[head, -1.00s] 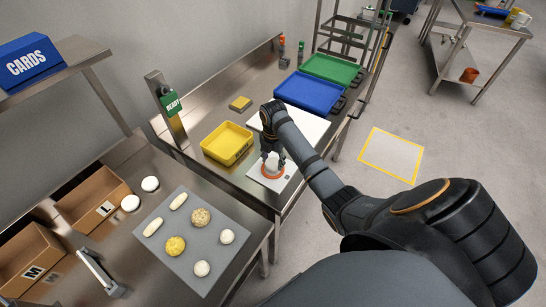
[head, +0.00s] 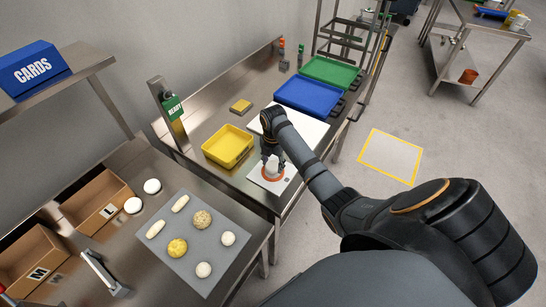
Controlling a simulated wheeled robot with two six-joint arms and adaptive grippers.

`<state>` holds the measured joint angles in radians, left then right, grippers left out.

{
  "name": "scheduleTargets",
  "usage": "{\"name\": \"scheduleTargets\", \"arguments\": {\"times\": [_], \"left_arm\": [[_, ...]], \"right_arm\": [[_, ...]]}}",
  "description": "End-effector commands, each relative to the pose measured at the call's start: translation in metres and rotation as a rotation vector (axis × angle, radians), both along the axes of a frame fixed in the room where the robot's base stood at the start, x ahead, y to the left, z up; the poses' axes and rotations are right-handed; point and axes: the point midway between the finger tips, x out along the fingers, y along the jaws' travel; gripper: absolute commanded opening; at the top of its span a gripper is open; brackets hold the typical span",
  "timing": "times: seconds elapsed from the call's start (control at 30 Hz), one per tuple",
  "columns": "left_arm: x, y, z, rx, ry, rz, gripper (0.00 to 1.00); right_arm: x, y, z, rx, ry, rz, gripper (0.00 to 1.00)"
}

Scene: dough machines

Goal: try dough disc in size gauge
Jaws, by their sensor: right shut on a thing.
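The size gauge (head: 282,177) is an orange ring on a small white plate at the front edge of the far steel table. My right gripper (head: 272,164) points down over the ring, shut on a white dough disc (head: 272,170). The disc shows within the ring's outline; whether it is inside the ring or just above it I cannot tell. The fingers hide part of the ring and disc. My left gripper is out of view.
A white board (head: 310,131), yellow tray (head: 228,146), blue tray (head: 308,96) and green tray (head: 330,71) share the table. A grey mat (head: 208,258) with several dough pieces and boxes marked L (head: 97,202) and M (head: 31,262) lie nearer left.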

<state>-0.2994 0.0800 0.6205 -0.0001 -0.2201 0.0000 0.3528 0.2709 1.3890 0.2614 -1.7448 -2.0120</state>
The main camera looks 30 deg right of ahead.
Motion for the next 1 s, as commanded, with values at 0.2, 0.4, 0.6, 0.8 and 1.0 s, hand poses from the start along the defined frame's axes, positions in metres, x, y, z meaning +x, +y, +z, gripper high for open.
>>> {"name": "scheduleTargets", "arguments": {"times": [0.2, 0.4, 0.6, 0.8, 1.0], "left_arm": [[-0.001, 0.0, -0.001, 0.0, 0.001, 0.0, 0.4], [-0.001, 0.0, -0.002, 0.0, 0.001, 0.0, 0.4], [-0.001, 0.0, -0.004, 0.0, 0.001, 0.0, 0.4], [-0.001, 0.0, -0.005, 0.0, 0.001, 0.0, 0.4], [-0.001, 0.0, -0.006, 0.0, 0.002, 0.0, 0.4]], "right_arm": [[0.0, 0.0, -0.001, 0.0, 0.0, 0.0, 0.2], [0.0, 0.0, -0.005, 0.0, 0.001, 0.0, 0.2], [0.0, 0.0, -0.009, 0.0, 0.0, 0.0, 0.2], [0.0, 0.0, -0.013, 0.0, 0.0, 0.0, 0.2], [0.0, 0.0, -0.017, 0.0, 0.0, 0.0, 0.2]]}}
